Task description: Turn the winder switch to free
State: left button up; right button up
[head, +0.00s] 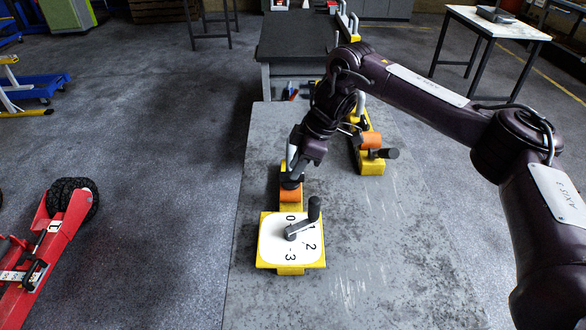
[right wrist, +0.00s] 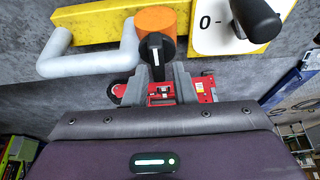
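The near winder is a yellow frame with an orange drum (head: 290,195) and a white dial plate (head: 275,247) numbered 0 to 3, with a grey crank and black grip (head: 314,208). In the right wrist view a black switch knob (right wrist: 155,52) with a white stripe sits against the orange drum (right wrist: 163,20); the stripe runs nearly up and down in the picture. My right gripper (right wrist: 160,75) is open, its grey fingers on either side of the knob's lower end. I cannot tell whether they touch it. My left gripper is out of view.
A second yellow winder with an orange drum (head: 371,140) stands behind to the right on the same grey table (head: 380,250). A white bent bar (right wrist: 85,55) is beside the knob in the wrist view. A red wheeled machine (head: 42,250) is on the floor at left.

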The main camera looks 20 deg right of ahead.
jog(key=shift+x, duration=1.05)
jog(key=shift+w+f, duration=0.15)
jog(key=shift+f, duration=0.05)
jog(key=shift+c, duration=0.2)
jog(key=c, duration=0.5)
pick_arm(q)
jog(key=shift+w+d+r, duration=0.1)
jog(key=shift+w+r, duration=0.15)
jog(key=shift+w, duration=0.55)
pick_arm(e)
grip_shut()
